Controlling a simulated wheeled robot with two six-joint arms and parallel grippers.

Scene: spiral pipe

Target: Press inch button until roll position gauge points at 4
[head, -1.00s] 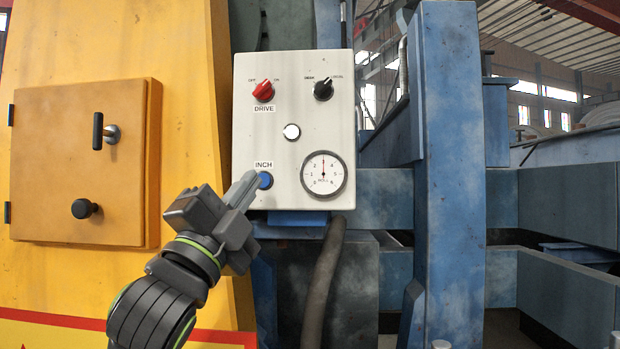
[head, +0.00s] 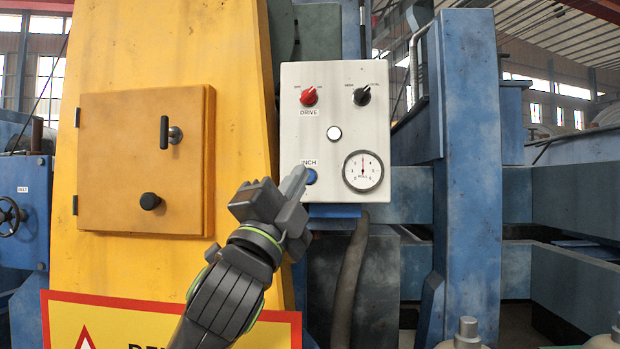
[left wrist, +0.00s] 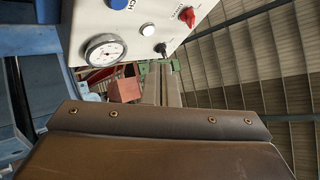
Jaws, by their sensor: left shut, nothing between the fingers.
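The blue inch button (head: 311,177) sits at the lower left of a white control panel (head: 335,105), under the INCH label. The round roll position gauge (head: 363,171) is to its right. Its needle points about straight up; the exact number is too small to read. My left gripper (head: 298,178) is shut and empty, its fingertips beside the button's left edge and partly overlapping it in the picture. I cannot tell whether they touch. In the left wrist view, the inch button (left wrist: 118,4) is at the top edge, with the gauge (left wrist: 104,50) below it. My right gripper is not in view.
Above are a red DRIVE knob (head: 309,97), a black knob (head: 361,96) and a white button (head: 334,133). A yellow cabinet door (head: 140,160) with a handle is left. A blue post (head: 470,160) stands right. A warning sign (head: 170,320) is low in front.

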